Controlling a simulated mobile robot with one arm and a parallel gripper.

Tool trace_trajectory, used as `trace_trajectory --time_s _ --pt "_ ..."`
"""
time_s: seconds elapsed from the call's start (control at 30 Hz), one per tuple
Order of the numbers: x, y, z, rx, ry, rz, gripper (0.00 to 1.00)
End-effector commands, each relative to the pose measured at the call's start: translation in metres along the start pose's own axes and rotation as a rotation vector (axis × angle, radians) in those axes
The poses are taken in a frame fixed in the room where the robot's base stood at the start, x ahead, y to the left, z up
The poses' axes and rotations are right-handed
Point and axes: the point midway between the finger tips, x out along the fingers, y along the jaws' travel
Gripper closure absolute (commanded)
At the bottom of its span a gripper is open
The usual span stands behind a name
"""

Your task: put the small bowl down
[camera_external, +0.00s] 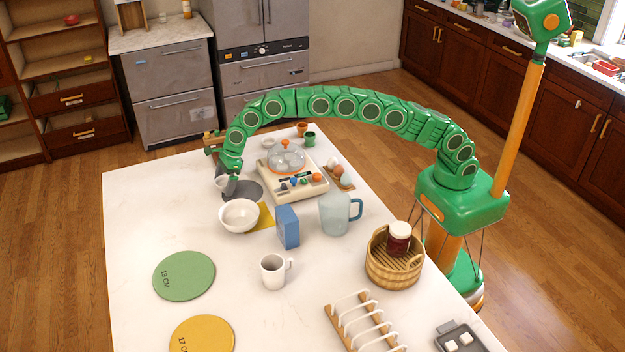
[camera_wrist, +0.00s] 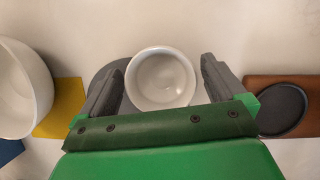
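The small white bowl (camera_wrist: 162,80) sits between the two fingers of my gripper (camera_wrist: 163,82) in the wrist view. The fingers are spread, with a narrow gap to the bowl at the right; at the left the finger is very near the rim. In the outside view my gripper (camera_external: 226,184) is low over the far left of the white table, and the small bowl (camera_external: 220,182) is partly hidden by it. A grey round mat (camera_external: 246,191) lies beside it, partly behind the bowl in the wrist view. I cannot tell whether the bowl touches the table.
A blue box (camera_external: 288,228), a pitcher (camera_external: 335,214) and a mug (camera_external: 272,272) stand nearby. A green round mat (camera_external: 184,276) lies at the front left. The table's left edge is near.

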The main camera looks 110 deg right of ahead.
Motion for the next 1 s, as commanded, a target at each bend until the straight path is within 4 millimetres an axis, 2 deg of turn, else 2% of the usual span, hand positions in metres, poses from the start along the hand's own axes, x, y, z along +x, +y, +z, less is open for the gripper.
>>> trace_trajectory --time_s 0.03,0.3,0.4,0.67,1.0 --pt "0.0 0.0 0.0 0.0 0.0 0.0 0.1" --pt "0.0 0.0 0.0 0.0 0.0 0.0 0.51" --pt "0.0 0.0 0.0 0.0 -0.001 0.0 0.62" --pt "-0.003 0.0 0.002 -0.001 -0.001 -0.001 0.63" --pt "-0.026 0.0 0.012 -0.001 -0.004 -0.002 0.63"
